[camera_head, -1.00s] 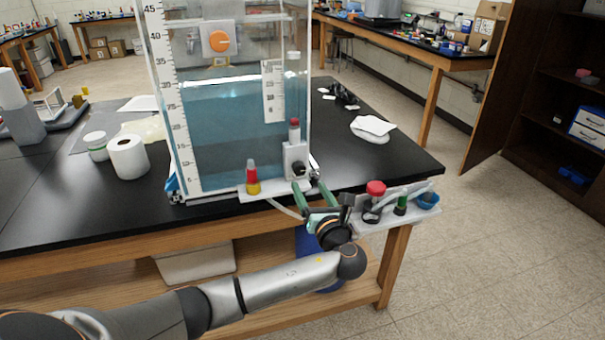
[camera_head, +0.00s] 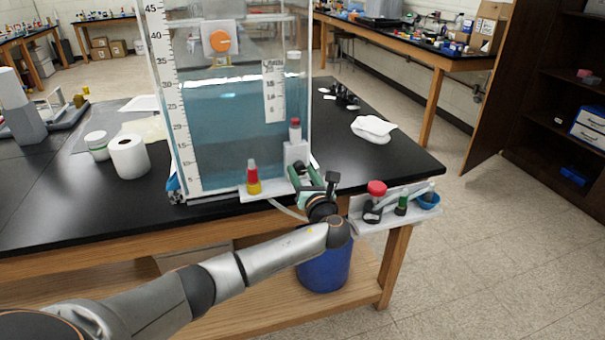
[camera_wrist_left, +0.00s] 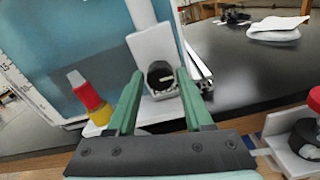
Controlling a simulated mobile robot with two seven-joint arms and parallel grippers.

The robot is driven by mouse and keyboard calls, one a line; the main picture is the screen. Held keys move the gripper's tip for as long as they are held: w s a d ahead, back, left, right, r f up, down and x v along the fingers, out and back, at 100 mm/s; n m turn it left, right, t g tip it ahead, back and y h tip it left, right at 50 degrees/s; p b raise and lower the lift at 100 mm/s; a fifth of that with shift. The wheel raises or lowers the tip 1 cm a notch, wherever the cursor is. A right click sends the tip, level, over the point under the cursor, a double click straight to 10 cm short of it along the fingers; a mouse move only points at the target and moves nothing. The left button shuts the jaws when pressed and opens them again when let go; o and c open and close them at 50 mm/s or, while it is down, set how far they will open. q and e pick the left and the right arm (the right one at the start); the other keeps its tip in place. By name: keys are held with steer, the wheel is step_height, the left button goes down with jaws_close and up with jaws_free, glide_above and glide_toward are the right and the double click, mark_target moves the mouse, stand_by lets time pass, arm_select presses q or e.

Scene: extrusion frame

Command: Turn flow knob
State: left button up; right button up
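A black round knob (camera_wrist_left: 160,75) sits on a white upright plate (camera_wrist_left: 154,44) at the lower right of the clear water tank (camera_head: 235,130). A pale bar shows across its face in the left wrist view. My left gripper (camera_wrist_left: 160,80) is open, its two green fingers pointing at the knob, one to each side of it in the picture. I cannot tell whether they touch it. My right gripper is out of view.
An orange knob (camera_head: 220,41) is higher on the tank.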

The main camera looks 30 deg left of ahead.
arm_select(q)
jaws_close()
